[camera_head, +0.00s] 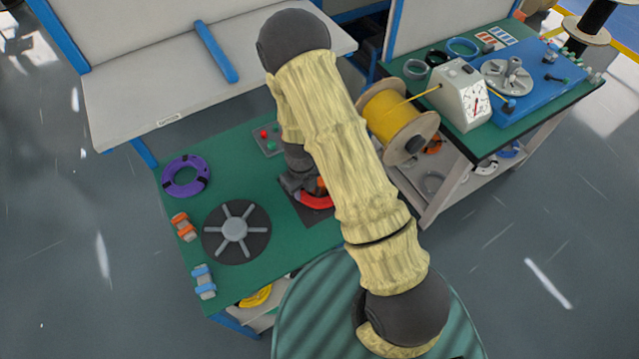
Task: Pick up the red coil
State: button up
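The red coil (316,201) lies at the right part of the green bench top, on a dark patch. Only its near-left arc shows; my arm covers the rest. My gripper (297,184) is a dark shape just above and left of the coil, partly behind my cream-sleeved arm. Its fingertips are not clear, so I cannot tell whether it touches the coil or is open or shut.
On the green bench (262,256) are a purple coil (186,175), a dark spoked disc (236,231), an orange clamp-like item (184,227) and a blue one (204,281). A small button box (268,140) stands behind. A yellow cable spool (392,113) is right of my arm.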

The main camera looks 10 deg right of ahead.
jog(key=shift+f, duration=1.4)
grip_shut()
jog(key=shift+r, duration=0.15)
notch_tip(320, 180, up, 10)
